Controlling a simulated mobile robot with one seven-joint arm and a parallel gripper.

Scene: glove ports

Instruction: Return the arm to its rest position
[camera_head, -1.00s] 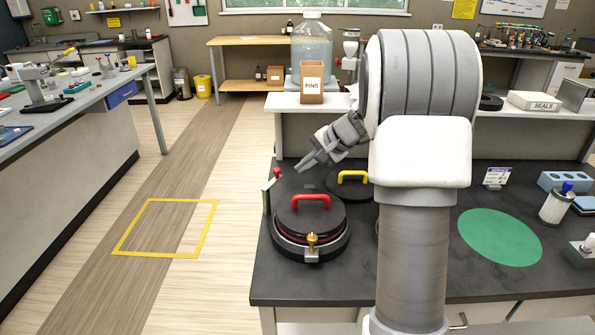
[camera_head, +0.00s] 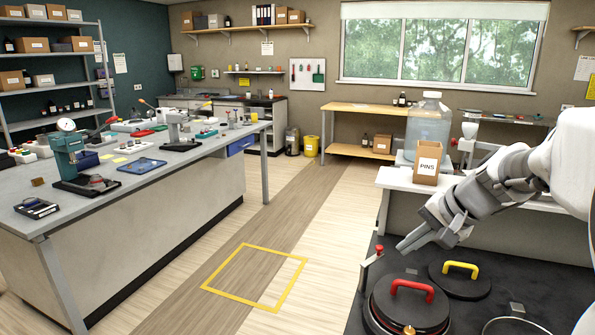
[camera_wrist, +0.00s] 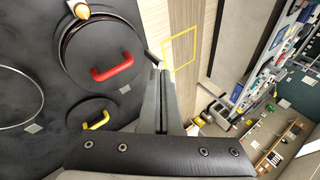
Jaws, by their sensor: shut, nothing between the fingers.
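My gripper (camera_head: 418,243) is shut and empty. In the head view it hangs above the dark bench top at the right, just over the far left side of a round black lid with a red handle (camera_head: 412,289). In the wrist view my gripper (camera_wrist: 160,75) points past the red handle (camera_wrist: 113,68), with clear air around its fingers. A second black lid with a yellow handle (camera_head: 461,268) lies behind and right of the first. It also shows in the wrist view, where the yellow handle (camera_wrist: 97,121) is beside my gripper.
A cardboard box marked PINS (camera_head: 428,162) and a large clear bottle (camera_head: 428,122) stand on a white shelf behind my arm. A red-topped post (camera_head: 378,252) rises at the bench's left edge. The floor around the yellow square (camera_head: 255,276) is clear. A long workbench (camera_head: 140,220) stands left.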

